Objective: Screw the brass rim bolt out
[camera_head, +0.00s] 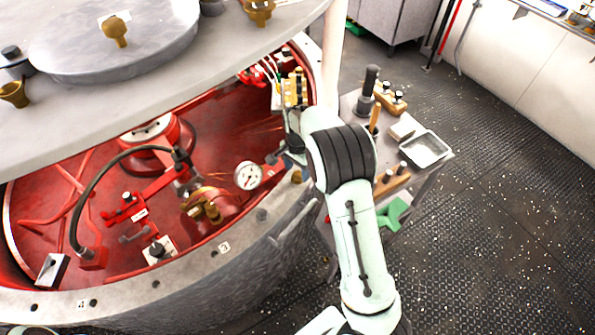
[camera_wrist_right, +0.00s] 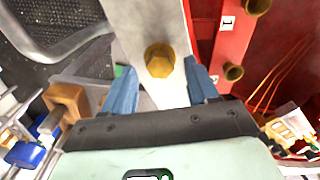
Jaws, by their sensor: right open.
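The brass rim bolt (camera_wrist_right: 159,60) has a hexagonal head and sits in the pale metal rim (camera_wrist_right: 139,22) in the right wrist view. In the head view a small brass head (camera_head: 297,177) shows on the vessel rim (camera_head: 190,262), just below my right gripper (camera_head: 294,152). In the wrist view my right gripper (camera_wrist_right: 158,77) is open, with one blue finger on each side of the bolt head and a gap to both. Height above the bolt is hard to judge. My left gripper is not in view.
The raised lid (camera_head: 240,52) hangs over the red vessel interior (camera_head: 225,130). A pressure gauge (camera_head: 248,175) stands close left of my right gripper. A side cart with a metal tray (camera_head: 424,150) and tools is at the right. A handle (camera_wrist_right: 62,45) curves beside the rim.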

